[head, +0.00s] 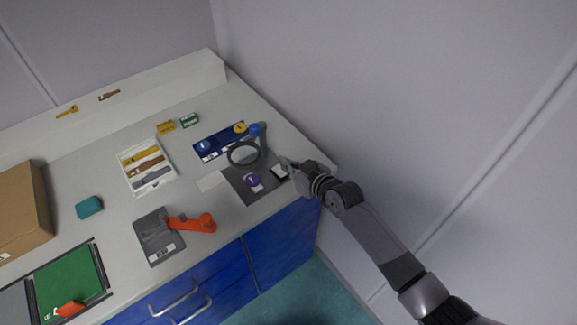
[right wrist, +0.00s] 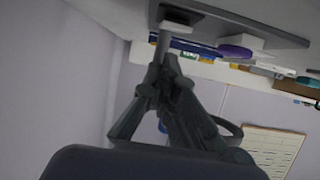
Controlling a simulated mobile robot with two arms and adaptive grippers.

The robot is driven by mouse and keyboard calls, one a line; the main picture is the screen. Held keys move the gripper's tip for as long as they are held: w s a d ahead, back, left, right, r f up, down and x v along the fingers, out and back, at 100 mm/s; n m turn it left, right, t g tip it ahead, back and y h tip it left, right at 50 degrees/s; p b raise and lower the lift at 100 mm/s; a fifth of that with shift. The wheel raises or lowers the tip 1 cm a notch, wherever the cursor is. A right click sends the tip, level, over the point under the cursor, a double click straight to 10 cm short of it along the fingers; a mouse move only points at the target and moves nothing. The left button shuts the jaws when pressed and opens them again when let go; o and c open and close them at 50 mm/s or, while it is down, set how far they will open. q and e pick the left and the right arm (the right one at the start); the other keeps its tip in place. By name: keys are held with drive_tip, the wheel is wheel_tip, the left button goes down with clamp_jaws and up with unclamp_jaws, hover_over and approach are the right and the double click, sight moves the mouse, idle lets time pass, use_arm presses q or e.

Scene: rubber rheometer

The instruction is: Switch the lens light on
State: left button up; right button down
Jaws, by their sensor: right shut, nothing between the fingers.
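The lens (head: 243,153) is a dark ring on a stand over a dark grey base plate (head: 240,184); the ring also shows low in the right wrist view (right wrist: 231,129). At the plate's right end is a small black and white switch block (head: 279,173), at the top of the right wrist view (right wrist: 180,16). My right gripper (head: 287,163) is shut and empty, its fingertips (right wrist: 163,42) right at the block. I cannot tell whether they touch or press it. Whether the light is lit cannot be told. My left gripper is not in view.
A purple round piece (head: 254,180) sits on the plate beside the switch. A blue mat (head: 219,147) lies behind. An orange-handled device (head: 190,222), a white tray (head: 165,187) and a cardboard box (head: 22,212) stand to the left. A wall rises close on the right.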

drive_tip(key=shift+s+d+f, duration=0.15)
drive_tip(key=shift+f, duration=0.65)
drive_tip(key=f+b, duration=0.1)
drive_tip(key=b, duration=0.3)
drive_tip(key=shift+s+d+f+t+y, duration=0.1)
drive_tip(key=shift+s+f+t+y, duration=0.1)
drive_tip(key=shift+f+t+y, duration=0.15)
drive_tip(key=shift+w+r+p, duration=0.1)
drive_tip(key=shift+r+p, duration=0.65)
drive_tip(key=shift+r, duration=0.15)
wheel_tip(320, 180, up, 3)
drive_tip(key=shift+d+f+p, duration=0.1)
drive_tip(key=shift+p, duration=1.1)
drive_tip(key=f+b+v, duration=0.2)
drive_tip(key=v, duration=0.8)
drive_tip(key=shift+s, duration=0.5)
